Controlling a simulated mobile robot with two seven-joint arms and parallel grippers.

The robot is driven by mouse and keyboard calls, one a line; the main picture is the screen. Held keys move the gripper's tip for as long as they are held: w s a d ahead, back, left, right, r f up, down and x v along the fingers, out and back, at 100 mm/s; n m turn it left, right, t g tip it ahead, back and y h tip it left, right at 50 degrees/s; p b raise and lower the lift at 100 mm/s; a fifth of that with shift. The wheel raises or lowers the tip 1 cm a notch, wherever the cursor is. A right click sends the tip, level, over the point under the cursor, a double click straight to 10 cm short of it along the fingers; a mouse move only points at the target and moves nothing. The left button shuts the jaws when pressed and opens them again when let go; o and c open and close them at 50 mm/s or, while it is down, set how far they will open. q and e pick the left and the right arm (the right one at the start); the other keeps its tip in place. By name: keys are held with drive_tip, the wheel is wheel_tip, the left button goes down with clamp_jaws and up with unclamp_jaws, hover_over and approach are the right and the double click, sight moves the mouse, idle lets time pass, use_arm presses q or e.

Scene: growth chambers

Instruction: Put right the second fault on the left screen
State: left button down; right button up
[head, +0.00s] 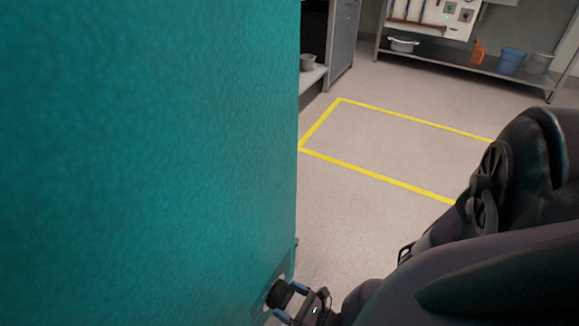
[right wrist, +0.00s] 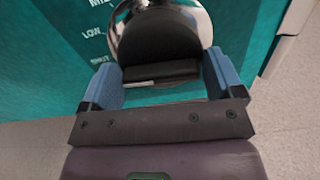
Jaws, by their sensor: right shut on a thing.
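A black round knob (head: 279,293) sits on a metal plate low on the teal cabinet (head: 150,150) at the near left. My right gripper (head: 291,302) is shut on the knob. In the right wrist view the blue finger pads of the gripper (right wrist: 164,80) lie on both sides of the black knob's grip bar (right wrist: 160,72). The teal face (right wrist: 50,60) beside it carries the white words "LOW" and "SHUT" and a cut-off word starting "MI". No screen shows in either view. My left gripper is out of view.
A yellow floor outline (head: 400,184) encloses bare floor right of the cabinet. At the back a grey shelf unit (head: 460,66) holds a blue bucket (head: 511,60), a grey bucket (head: 538,63), an orange item (head: 479,50) and a pale basin (head: 403,44).

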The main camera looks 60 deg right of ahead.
drive_tip(key=shift+n, duration=0.6)
drive_tip(key=o, duration=0.7)
use_arm(q)
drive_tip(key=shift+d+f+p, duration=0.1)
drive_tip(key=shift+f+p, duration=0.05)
drive_tip(key=shift+p, duration=0.25)
use_arm(e)
drive_tip(key=s, duration=1)
drive_tip(key=shift+s+d, duration=0.35)
drive_tip(key=shift+d, duration=0.05)
idle(0.9)
